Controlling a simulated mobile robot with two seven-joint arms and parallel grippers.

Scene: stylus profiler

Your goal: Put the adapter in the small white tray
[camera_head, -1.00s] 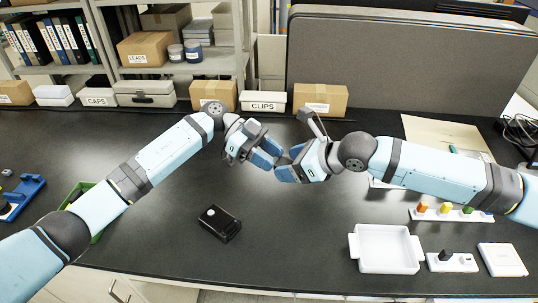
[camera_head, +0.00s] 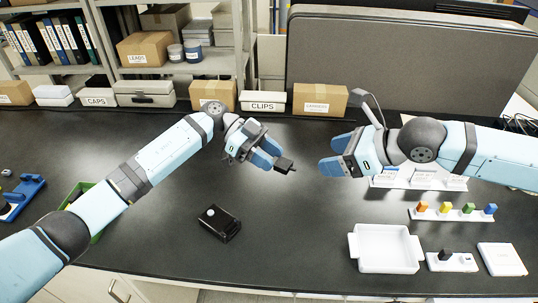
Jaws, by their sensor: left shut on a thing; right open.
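My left gripper (camera_head: 272,156) is shut on a small black adapter (camera_head: 285,165), which sticks out from its fingertips above the middle of the bench. My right gripper (camera_head: 329,155) is open and empty, to the right of the adapter and apart from it, its fingers pointing left. The small white tray cannot be named with certainty: a white tray with side handles (camera_head: 384,250) stands empty at the front right, and a smaller flat white piece (camera_head: 502,260) lies at its far right.
A white block with a black knob (camera_head: 452,262) stands beside the handled tray. A white strip with several coloured pegs (camera_head: 450,215) lies behind. A black box with a white button (camera_head: 220,223) sits front centre. A green bin (camera_head: 98,238) is partly behind my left arm.

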